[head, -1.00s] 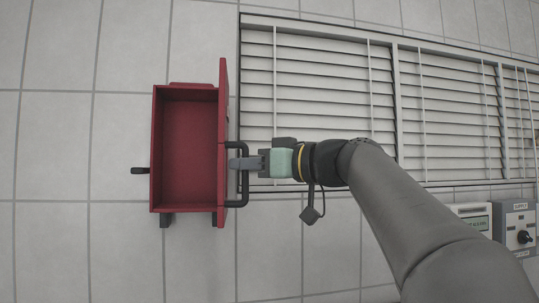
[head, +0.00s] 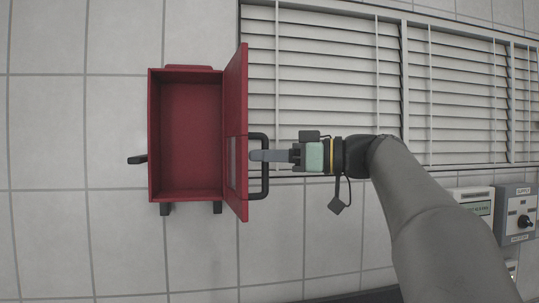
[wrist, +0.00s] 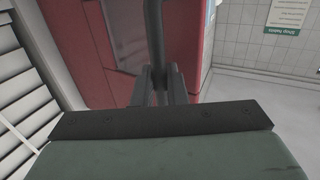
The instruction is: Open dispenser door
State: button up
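The dispenser is a red box (head: 187,140) on the tiled wall, left of centre in the head view, with its empty-looking interior facing the camera. Its red door (head: 238,80) stands wide open at the box's right side, seen nearly edge-on, with a grey panel low on it. A black bar handle (head: 266,187) sticks out to the right from the door. My gripper (head: 255,155) reaches the handle from the right. In the wrist view the handle bar (wrist: 154,35) runs between the two close fingers (wrist: 160,92), which appear shut on it.
White louvred panels (head: 330,70) in a metal frame fill the upper right. A grey SUPPLY box (head: 516,214) with a black knob and a pale display unit (head: 474,204) are at the lower right. A black latch (head: 138,159) projects from the box's left side.

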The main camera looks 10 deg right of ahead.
jog(key=shift+o, duration=0.3)
jog(key=shift+w+a+f, duration=0.1)
jog(key=shift+w+a, duration=0.05)
jog(key=shift+a, duration=0.05)
jog(key=shift+d, duration=0.2)
jog(key=b+v, duration=0.1)
jog(key=v, duration=1.6)
